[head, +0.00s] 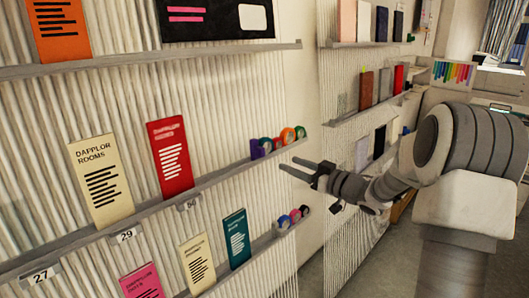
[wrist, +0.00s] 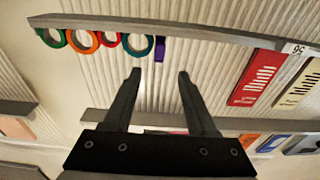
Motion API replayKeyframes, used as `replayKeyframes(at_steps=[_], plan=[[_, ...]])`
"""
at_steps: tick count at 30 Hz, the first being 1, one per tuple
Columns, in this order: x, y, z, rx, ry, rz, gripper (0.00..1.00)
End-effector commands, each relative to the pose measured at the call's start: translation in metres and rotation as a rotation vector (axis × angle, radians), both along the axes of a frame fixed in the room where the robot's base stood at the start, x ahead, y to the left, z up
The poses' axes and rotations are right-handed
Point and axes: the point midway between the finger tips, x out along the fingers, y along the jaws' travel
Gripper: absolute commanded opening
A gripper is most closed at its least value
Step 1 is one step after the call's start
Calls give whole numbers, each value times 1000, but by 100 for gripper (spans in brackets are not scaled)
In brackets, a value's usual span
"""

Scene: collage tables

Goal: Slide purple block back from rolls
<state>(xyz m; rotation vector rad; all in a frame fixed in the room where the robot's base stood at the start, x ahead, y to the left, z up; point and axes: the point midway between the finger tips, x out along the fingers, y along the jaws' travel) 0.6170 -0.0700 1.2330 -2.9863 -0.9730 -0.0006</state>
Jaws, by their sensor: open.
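The purple block (head: 257,150) stands near the right end of the middle ledge in the head view, directly beside a row of several coloured tape rolls (head: 288,137). In the wrist view the purple block (wrist: 160,49) is at the end of the row, against or very close to the teal roll (wrist: 140,46); a gap is hard to tell. My gripper (head: 290,164) is open and empty, just below and right of the rolls in the head view. In the wrist view the fingertips (wrist: 160,72) point toward the ledge, with the purple block ahead between them, apart from it.
The middle ledge (head: 222,174) also carries a red booklet (head: 170,158) and a cream booklet (head: 102,181), left of the block with bare ledge between. A lower ledge (head: 259,245) holds more rolls (head: 292,217) and booklets. A second ribbed panel with ledges (head: 352,116) stands right.

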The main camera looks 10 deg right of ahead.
Motion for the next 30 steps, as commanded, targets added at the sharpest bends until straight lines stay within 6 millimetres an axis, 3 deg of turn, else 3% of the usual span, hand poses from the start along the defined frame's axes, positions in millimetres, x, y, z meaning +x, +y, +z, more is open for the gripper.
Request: replayKeyframes(at_steps=[9, 15, 29, 30], plan=[[57, 42, 1, 0, 0, 1, 57], [82, 60, 1, 0, 0, 0, 57], [93, 67, 0, -1, -1, -2, 57], [93, 67, 0, -1, -1, -2, 52]])
